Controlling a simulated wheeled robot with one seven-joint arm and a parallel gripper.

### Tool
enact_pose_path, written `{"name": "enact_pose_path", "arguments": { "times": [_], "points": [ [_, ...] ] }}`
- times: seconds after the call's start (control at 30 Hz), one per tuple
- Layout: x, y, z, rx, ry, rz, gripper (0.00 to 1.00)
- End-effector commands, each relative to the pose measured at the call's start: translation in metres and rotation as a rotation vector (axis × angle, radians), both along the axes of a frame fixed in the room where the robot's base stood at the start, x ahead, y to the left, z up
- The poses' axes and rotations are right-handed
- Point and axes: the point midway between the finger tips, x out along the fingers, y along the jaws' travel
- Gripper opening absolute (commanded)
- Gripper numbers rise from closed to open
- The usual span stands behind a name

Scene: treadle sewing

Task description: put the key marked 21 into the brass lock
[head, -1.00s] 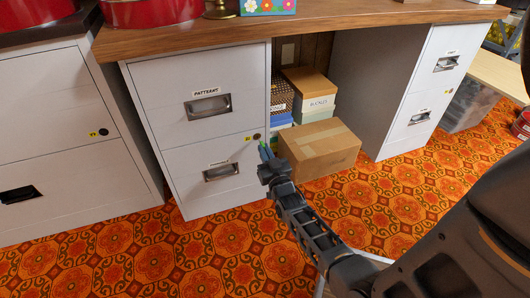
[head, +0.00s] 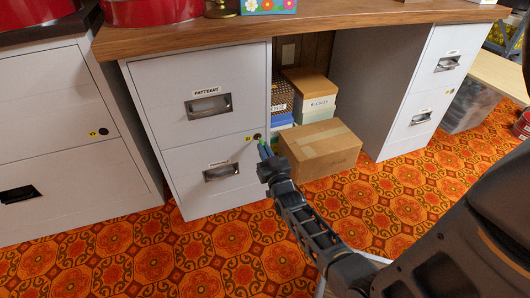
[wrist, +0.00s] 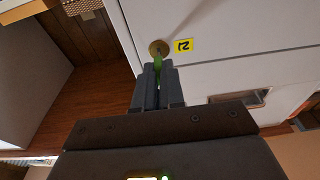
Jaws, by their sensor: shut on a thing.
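My gripper (wrist: 158,85) is shut on a small green key (wrist: 158,63), which sticks out past the fingertips; no number on it is readable. In the wrist view the key points at the round brass lock (wrist: 159,47) on the white cabinet front. The key's far end overlaps the lock's lower edge; I cannot tell whether it touches or enters it. A yellow label reading 21 (wrist: 183,45), seen upside down, is beside the lock. In the head view my gripper (head: 265,150) is just below and right of the lock (head: 257,136).
The lock's cabinet (head: 150,75) stands under a wooden top. A cardboard box (head: 318,150) is close to the right of my gripper. Another cabinet at left has a dark lock (head: 103,131) with a yellow label (head: 93,133). The patterned floor in front is open.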

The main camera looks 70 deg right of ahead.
Motion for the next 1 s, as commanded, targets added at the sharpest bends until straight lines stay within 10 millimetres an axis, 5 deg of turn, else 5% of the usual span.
{"name": "enact_pose_path", "arguments": {
  "times": [1.0],
  "points": [
    [0.015,-0.018,-0.001,0.001,-0.001,0.0,0.0]
  ]
}}
